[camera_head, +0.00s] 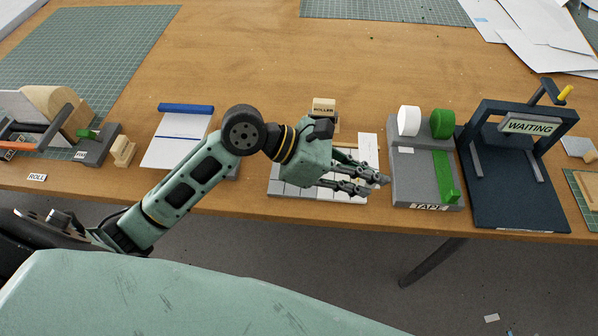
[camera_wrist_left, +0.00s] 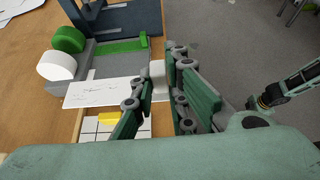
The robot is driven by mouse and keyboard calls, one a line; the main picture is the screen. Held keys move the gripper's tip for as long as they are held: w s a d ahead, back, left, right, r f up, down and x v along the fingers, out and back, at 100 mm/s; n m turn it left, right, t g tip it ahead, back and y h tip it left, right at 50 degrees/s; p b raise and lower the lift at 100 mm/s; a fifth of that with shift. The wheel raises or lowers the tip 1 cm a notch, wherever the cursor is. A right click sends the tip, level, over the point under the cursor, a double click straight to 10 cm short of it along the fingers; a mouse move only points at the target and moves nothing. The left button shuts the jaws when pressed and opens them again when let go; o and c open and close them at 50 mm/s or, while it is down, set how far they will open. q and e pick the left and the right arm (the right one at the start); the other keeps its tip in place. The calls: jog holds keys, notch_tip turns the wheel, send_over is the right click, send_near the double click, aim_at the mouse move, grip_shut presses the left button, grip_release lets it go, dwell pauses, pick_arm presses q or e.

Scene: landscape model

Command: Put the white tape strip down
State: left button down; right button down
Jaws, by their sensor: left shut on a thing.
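My left gripper (camera_head: 384,182) is over the front of the table, between the grey grid tray (camera_head: 348,197) and the grey tape stand (camera_head: 400,187). In the left wrist view its fingers (camera_wrist_left: 158,92) are closed around a small white piece (camera_wrist_left: 157,72), which looks like the white tape strip. The fingers hide part of it, and I cannot make it out in the head view. The tape stand carries a white roll (camera_head: 408,121) and a green roll (camera_head: 441,124), with a green strip (camera_head: 444,176) along its right side.
A white sheet (camera_head: 368,150) lies behind the gripper. A dark frame with a WAITING sign (camera_head: 530,126) stands right of the tape stand. A ROLLER block (camera_head: 324,107) is behind the grid tray. The table's middle back is clear.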

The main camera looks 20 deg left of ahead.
pick_arm(q)
jog(key=b, duration=0.1)
send_over(311, 192)
notch_tip(311, 192, down, 7)
jog(key=shift+w+r, duration=0.1)
jog(key=shift+w, duration=0.05)
notch_tip(311, 192, down, 4)
jog(key=shift+b, duration=0.4)
jog(key=shift+f+p, duration=0.3)
jog(key=shift+f, duration=0.35)
jog(key=c, duration=1.7)
grip_release()
jog(key=shift+s+f, duration=0.15)
jog(key=shift+s, duration=0.05)
jog(key=shift+c, duration=0.2)
